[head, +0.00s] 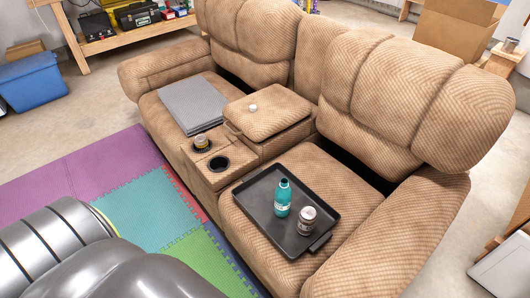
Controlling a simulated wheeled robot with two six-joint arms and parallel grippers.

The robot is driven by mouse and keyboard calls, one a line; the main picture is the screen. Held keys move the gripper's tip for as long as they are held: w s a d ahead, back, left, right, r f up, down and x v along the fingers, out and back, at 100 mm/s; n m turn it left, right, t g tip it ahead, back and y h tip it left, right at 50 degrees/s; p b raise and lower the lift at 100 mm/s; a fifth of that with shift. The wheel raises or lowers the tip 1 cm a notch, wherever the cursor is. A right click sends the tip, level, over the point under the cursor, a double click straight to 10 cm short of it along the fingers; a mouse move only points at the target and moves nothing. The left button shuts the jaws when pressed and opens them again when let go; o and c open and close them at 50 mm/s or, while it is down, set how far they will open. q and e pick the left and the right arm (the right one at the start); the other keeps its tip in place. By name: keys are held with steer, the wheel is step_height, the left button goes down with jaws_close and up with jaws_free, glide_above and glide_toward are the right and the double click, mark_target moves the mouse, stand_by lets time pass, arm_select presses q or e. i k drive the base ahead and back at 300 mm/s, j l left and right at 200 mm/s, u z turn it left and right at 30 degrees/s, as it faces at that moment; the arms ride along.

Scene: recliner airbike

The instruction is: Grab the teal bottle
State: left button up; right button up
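The teal bottle (283,198) stands upright on a dark tray (257,211), which rests on the right seat of the tan recliner sofa (339,185). A small jar or can (306,220) with a pale label stands on the same tray, just to the right of the bottle. Neither of my grippers shows in the head view. Nothing touches the bottle except the tray under it.
The sofa's console has two cup holders; one holds a small can (201,142), the other (218,163) looks empty. A grey folded item (194,102) lies on the left seat. Coloured foam mats (125,205) cover the floor in front. A blue bin (33,82) stands far left.

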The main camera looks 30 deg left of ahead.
mark_target(283, 197)
steer(key=u, duration=0.85)
